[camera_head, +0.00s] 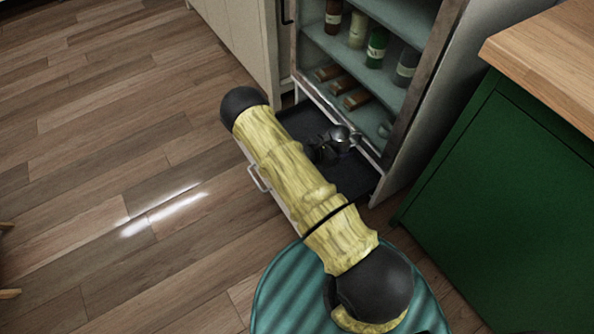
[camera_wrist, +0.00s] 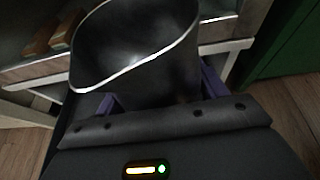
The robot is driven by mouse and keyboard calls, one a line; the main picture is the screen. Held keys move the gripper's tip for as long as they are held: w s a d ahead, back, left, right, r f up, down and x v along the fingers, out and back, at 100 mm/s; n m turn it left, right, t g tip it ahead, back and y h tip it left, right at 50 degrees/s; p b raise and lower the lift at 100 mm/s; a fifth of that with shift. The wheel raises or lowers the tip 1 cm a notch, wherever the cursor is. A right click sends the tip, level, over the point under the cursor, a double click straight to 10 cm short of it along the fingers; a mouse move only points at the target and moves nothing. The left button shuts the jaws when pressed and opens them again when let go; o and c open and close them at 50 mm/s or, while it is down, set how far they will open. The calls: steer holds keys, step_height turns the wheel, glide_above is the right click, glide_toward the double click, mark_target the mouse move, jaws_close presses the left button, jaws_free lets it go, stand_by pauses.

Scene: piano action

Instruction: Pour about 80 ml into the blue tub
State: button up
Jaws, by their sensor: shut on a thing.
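My gripper (camera_wrist: 160,94) is shut on a dark grey metal cup (camera_wrist: 165,75) with a shiny rim. Its purple fingers show on either side of the cup in the wrist view. The cup's mouth is open toward the camera. The inside is dark with a pale sheen, and I cannot tell whether it holds liquid. In the head view, a small shiny metal shape, probably the same cup (camera_head: 341,134), shows beyond my arm, over the dark drawer. My arm hides much of that spot. I cannot make out a blue tub in either view.
A green cabinet (camera_head: 500,170) with a wooden top (camera_head: 550,55) stands right.

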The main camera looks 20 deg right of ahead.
steer(key=shift+d+f+b, duration=0.2)
steer(key=shift+f, duration=0.3)
steer(key=shift+d+f+b, duration=0.15)
steer(key=shift+f+b, duration=0.05)
steer(key=shift+f, duration=0.25)
